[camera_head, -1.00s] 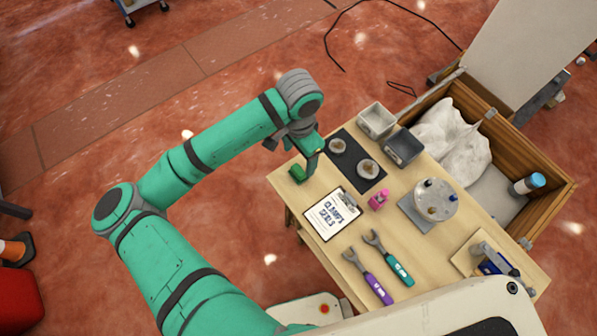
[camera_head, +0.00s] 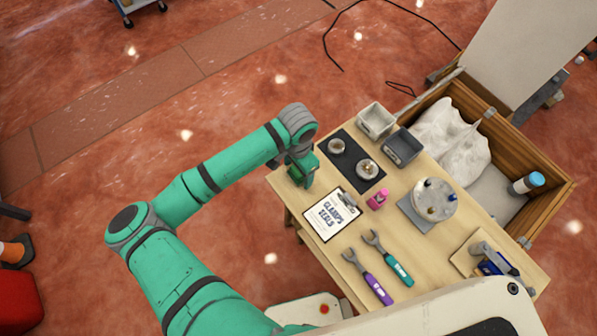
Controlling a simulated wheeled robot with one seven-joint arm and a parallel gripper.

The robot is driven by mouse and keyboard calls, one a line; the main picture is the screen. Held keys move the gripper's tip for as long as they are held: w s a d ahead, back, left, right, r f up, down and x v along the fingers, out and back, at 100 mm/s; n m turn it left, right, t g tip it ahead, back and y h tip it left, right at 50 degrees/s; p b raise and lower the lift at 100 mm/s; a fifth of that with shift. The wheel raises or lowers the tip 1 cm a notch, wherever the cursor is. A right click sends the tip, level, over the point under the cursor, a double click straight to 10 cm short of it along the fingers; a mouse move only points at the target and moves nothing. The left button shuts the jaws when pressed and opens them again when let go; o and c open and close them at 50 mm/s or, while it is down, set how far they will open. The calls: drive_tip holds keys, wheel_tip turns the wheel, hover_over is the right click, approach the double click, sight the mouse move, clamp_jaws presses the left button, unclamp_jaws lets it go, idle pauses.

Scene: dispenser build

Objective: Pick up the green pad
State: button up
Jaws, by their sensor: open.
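The green pad (camera_head: 294,174) lies near the left corner of the wooden table, and my gripper partly hides it. My gripper (camera_head: 302,181) points down over this corner, right at the pad. It is open. I cannot tell from this view whether the pad sits between the fingers or whether they touch it.
A clipboard (camera_head: 331,214) lies just in front of the gripper, and a black mat (camera_head: 351,158) with two round parts is to its right. A pink item (camera_head: 377,200), grey bins (camera_head: 403,147), a round fixture (camera_head: 437,200) and two wrenches (camera_head: 388,263) occupy the table (camera_head: 420,245).

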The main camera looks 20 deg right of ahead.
drive_tip(key=shift+a, duration=0.15)
drive_tip(key=shift+c, duration=0.4)
drive_tip(key=c, duration=1.1)
drive_tip(key=shift+o, duration=0.2)
drive_tip(key=shift+r, duration=0.5)
wheel_tip(320, 180, up, 2)
drive_tip(key=shift+r, duration=0.15)
drive_tip(key=s+d+r, duration=0.8)
drive_tip(key=d+r, duration=0.1)
drive_tip(key=d, duration=0.2)
drive_tip(key=shift+s+d+r, duration=0.15)
drive_tip(key=shift+s+r, duration=0.1)
drive_tip(key=shift+r, duration=0.15)
